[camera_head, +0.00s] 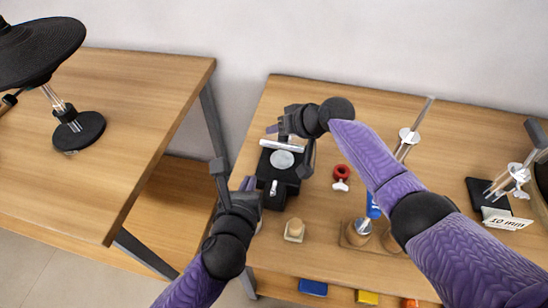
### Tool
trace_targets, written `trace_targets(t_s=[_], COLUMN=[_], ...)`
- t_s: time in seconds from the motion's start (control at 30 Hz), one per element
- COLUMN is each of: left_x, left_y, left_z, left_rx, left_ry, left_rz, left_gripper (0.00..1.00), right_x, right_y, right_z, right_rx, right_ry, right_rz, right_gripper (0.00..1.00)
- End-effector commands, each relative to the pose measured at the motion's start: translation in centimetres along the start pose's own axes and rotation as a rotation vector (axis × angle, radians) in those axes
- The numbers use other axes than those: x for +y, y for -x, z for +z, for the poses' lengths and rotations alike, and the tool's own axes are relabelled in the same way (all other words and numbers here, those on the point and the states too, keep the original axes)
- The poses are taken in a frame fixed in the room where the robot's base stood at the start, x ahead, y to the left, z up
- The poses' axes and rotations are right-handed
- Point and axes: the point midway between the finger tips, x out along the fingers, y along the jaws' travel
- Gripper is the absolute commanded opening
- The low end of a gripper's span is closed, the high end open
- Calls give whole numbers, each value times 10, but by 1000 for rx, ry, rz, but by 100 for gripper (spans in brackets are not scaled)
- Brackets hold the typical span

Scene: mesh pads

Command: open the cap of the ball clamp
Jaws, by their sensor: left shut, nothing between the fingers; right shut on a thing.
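A black device with a silver disc, which I take to be the ball clamp (291,179), stands at the left end of the right table. A pale bar (282,145) crosses its far side, and a small silver lever (274,188) is at its front. My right gripper (282,131) is over the far side of the device, shut on a part there; its fingers and wrist hide the exact grip. My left gripper (247,184) is shut and empty, just left of the device at the table's edge. Whether it touches the device cannot be told.
A red ring with a white wing (341,173) lies right of the device. A small wooden block (294,230) and a wooden holder (357,234) are nearer. Stands with silver rods (409,137) are at right. A gap separates the left table (110,180).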

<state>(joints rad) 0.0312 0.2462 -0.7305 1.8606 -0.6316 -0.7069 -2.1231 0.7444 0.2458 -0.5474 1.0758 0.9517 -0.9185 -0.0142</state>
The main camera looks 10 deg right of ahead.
Motion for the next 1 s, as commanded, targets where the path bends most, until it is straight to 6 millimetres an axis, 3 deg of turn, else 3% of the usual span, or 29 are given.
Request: trace_targets(t_s=[0.1,0.17,0.63,0.8,1.0], left_x=[-27,-32,-38,-39,-39], left_y=[15,16,-66,-79,-81], left_z=[6,6,6,5,5], left_rx=[4,6,8,7,8], left_ry=[-136,-164,-168,-167,-167], left_rz=[-58,-67,-66,-68,-69], left_gripper=[0,0,0,0,0], right_x=[0,0,0,0,0], right_y=[0,0,0,0,0], right_z=[0,0,-1,-1,-1], right_rx=[2,2,2,2,2], right_ry=[0,0,0,0,0], right_rz=[1,1,1,1,1], right_gripper=[0,0,0,0,0])
